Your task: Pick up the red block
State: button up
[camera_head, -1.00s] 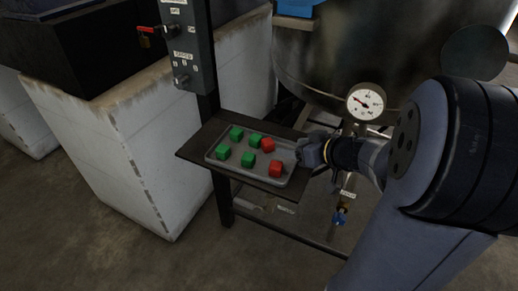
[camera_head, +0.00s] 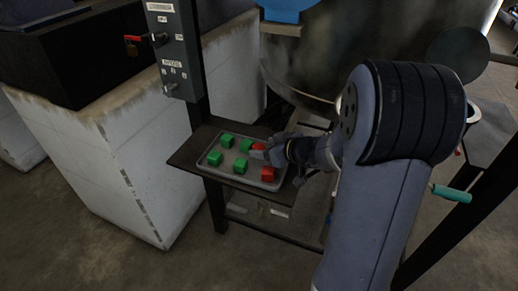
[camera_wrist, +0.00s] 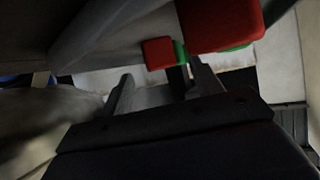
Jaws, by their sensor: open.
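Two red blocks lie in a grey tray (camera_head: 206,166) on a small dark stand. The back red block (camera_head: 257,148) is beside my gripper (camera_head: 274,152), whose tip partly covers it; whether they touch is unclear. The front red block (camera_head: 267,174) is near the tray's front right corner. In the wrist view, a large near red block (camera_wrist: 222,22) is at the top right and a smaller red block (camera_wrist: 158,52) is farther off. My gripper (camera_wrist: 163,84) shows two spread fingers with no block held between them.
Several green blocks (camera_head: 240,166) share the tray, one (camera_head: 246,145) close beside the back red block. A grey control post (camera_head: 180,50) rises behind the stand. A large metal tank (camera_head: 330,50) stands behind my arm. White block walls (camera_head: 110,150) are at left.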

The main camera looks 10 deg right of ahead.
jog(key=shift+x, duration=0.95)
jog(key=c, duration=1.2)
